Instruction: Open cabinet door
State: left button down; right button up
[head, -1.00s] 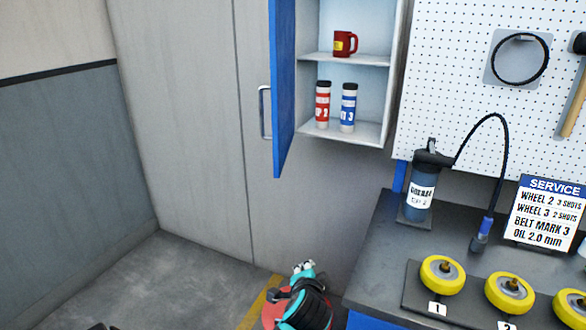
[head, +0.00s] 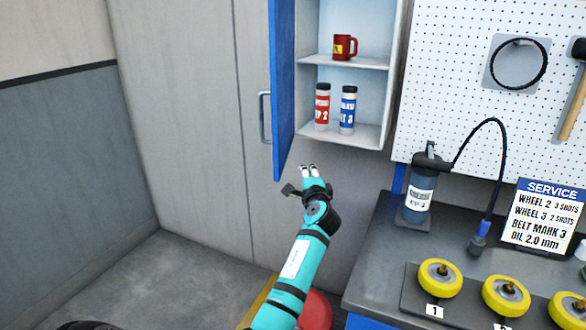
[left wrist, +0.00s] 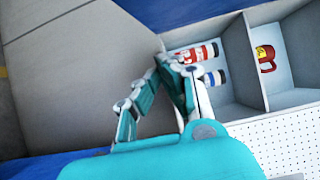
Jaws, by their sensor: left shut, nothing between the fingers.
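The blue cabinet door (head: 283,90) stands swung open at the left side of the wall cabinet (head: 360,130), seen nearly edge-on. Its metal handle (head: 265,117) is on the door's left face. My left gripper (head: 309,168) is just below the cabinet, to the right of the door's lower end, pointing up. It is shut and empty, apart from the handle. In the left wrist view the fingers (left wrist: 172,62) overlap the bottles inside the cabinet, partly hiding them. My right gripper is not in view.
The cabinet holds a red mug (head: 345,46), a red-labelled bottle (head: 322,106) and a blue-labelled bottle (head: 348,110). A workbench (head: 385,270) on the right carries a grease canister (head: 419,195), yellow wheels (head: 440,278) and a service sign (head: 545,215). The floor at left is clear.

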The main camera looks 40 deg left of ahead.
pick_arm(q)
jog(key=s+a+p, duration=0.1)
jog(key=a, duration=0.1)
jog(key=s+a+p, duration=0.1)
jog(key=shift+s+a, duration=0.1)
jog(key=shift+a, duration=0.25)
